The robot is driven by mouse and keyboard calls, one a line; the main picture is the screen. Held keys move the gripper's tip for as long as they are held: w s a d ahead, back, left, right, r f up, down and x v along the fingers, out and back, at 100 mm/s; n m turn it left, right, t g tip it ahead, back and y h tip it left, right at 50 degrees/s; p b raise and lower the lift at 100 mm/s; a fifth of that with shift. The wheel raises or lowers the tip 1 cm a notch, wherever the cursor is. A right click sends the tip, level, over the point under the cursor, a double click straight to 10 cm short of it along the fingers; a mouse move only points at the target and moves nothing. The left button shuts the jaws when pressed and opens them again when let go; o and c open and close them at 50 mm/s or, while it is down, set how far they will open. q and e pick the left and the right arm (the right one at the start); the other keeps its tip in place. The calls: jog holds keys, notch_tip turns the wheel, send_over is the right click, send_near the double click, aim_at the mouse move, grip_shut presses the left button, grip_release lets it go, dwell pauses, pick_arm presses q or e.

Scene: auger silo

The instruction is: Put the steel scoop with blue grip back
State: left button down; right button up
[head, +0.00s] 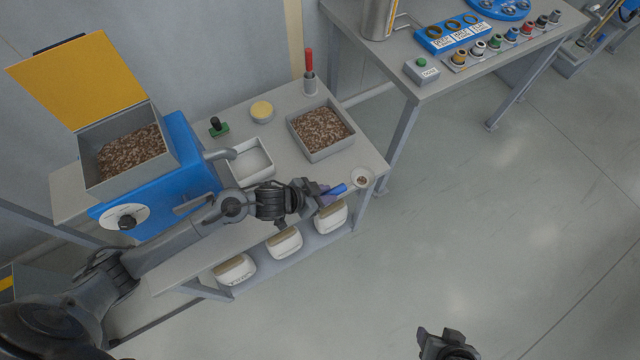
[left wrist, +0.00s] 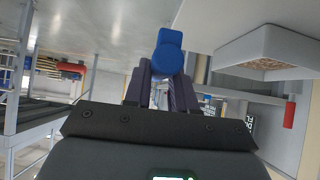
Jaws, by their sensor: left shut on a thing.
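The steel scoop (head: 362,179) has a blue grip (head: 335,191) and a small round bowl with a few brown bits in it. My left gripper (head: 322,195) is shut on the blue grip, and the bowl points right, out by the bench's front right corner. In the left wrist view the blue grip (left wrist: 168,52) stands up between the two dark fingers; the bowl cannot be made out there. My right gripper (head: 447,346) is empty-looking over the floor at the bottom edge, and its jaw opening cannot be made out.
On the bench stand a grey tray of brown pellets (head: 321,131), a white tray (head: 250,164), a red-handled tool (head: 309,75), a green stamp (head: 218,127) and a yellow disc (head: 262,111). The blue auger machine (head: 180,150) is left. White bins (head: 284,243) sit below.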

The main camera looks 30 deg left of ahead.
pick_arm(q)
jog(key=w+a+f, duration=0.2)
jog(key=w+a+f+b, duration=0.1)
jog(key=w+a+f, duration=0.1)
jog(key=w+a, duration=0.1)
jog(key=shift+w+a+f, duration=0.2)
jog(key=shift+w+f, duration=0.1)
jog(key=shift+f, duration=0.05)
jog(key=shift+f+b, duration=0.75)
jog(key=shift+f, duration=1.25)
jog(key=shift+f, duration=0.2)
jog(key=c, duration=0.9)
grip_release()
jog(key=shift+c, duration=0.2)
jog(key=shift+r, duration=0.15)
